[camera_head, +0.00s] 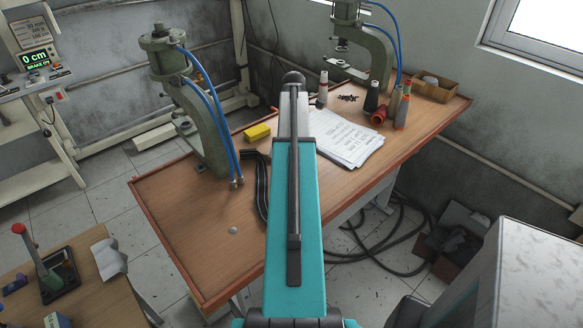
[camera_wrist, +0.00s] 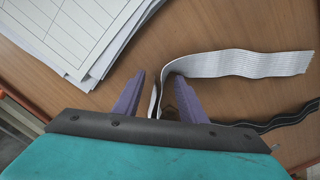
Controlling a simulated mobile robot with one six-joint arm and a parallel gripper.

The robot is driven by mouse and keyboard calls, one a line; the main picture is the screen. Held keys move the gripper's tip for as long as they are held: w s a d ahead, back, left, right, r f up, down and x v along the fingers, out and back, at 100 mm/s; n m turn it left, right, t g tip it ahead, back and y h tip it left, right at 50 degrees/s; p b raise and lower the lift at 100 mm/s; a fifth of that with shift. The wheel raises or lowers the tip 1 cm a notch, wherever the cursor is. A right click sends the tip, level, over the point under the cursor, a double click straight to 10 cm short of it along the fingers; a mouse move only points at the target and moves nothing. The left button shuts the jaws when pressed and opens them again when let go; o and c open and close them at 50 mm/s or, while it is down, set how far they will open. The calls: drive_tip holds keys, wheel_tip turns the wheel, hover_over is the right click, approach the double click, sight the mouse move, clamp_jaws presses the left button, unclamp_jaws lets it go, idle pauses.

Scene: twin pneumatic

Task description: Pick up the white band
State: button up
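The white band (camera_wrist: 240,64) lies on the wooden table in the wrist view. It is a ribbed strip running from the right toward the middle, where it bends and turns on edge between my fingers. My gripper (camera_wrist: 157,82) has two purple fingers, which stand apart on either side of the bent part of the band. A gap shows beside the band, so my gripper is open around it and not closed on it. In the head view my teal arm hides the white band and my fingers.
Paper sheets (camera_head: 345,138) lie left of the fingers in the wrist view. A black band (camera_head: 261,188) lies close to the white one. A green press (camera_head: 204,125) with blue hoses, a yellow block (camera_head: 257,132) and thread spools (camera_head: 371,96) stand on the table (camera_head: 200,240). Its front left is mostly clear.

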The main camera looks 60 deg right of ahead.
clamp_jaws()
drive_tip(key=shift+r, duration=0.2)
drive_tip(key=shift+r+b, duration=0.75)
drive_tip(key=shift+r, duration=0.6)
drive_tip(key=shift+a+r, duration=0.15)
drive_tip(key=shift+r, duration=0.1)
drive_tip(key=a+b, duration=0.1)
drive_tip(key=a, duration=0.3)
drive_tip(key=s+a+b, duration=0.1)
drive_tip(key=a, duration=0.4)
drive_tip(key=s+a+r+b, duration=0.1)
drive_tip(key=a, duration=0.3)
drive_tip(key=shift+a+b, duration=0.2)
drive_tip(key=shift+b, duration=0.1)
drive_tip(key=shift+s+a+r, duration=0.1)
drive_tip(key=shift+a+r, duration=0.05)
drive_tip(key=shift+a, duration=0.4)
drive_tip(key=shift+a+r, duration=0.1)
drive_tip(key=shift+a, duration=0.45)
